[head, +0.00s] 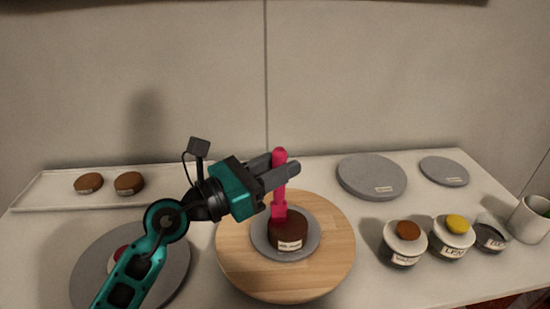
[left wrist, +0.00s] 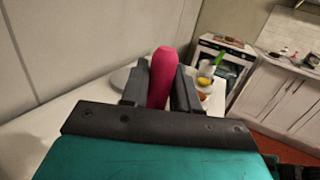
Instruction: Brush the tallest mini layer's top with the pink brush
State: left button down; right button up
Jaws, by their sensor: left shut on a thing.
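My left gripper (head: 278,172) is shut on the pink brush (head: 279,190) and holds it upright, head down. The brush handle also shows between the fingers in the left wrist view (left wrist: 162,78). A dark brown mini layer (head: 288,238) with a white label sits on a small grey disc (head: 259,240) on the round wooden turntable (head: 325,268). The brush head is at the back left of this layer's top; I cannot tell whether it touches. Two brown mini layers, one at the left (head: 88,183) and one beside it (head: 129,183), lie on a white tray. My right gripper is not in view.
A large grey turntable (head: 92,269) at the left is partly hidden by my left arm, with a reddish item on it. Grey discs (head: 371,176) (head: 443,171) lie at the back right. Labelled jars (head: 403,250) (head: 452,243) and a white cup (head: 530,218) stand at the right.

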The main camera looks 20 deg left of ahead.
pick_arm(q)
jog(key=shift+d+p, duration=0.45)
jog(key=shift+d, duration=0.25)
jog(key=shift+w+d+f+p, duration=0.1)
jog(key=shift+w+d+p, duration=0.3)
jog(key=shift+d, duration=0.3)
notch_tip(320, 180, up, 7)
jog(key=p, duration=0.3)
jog(key=shift+p, duration=0.4)
jog(key=shift+f, duration=0.1)
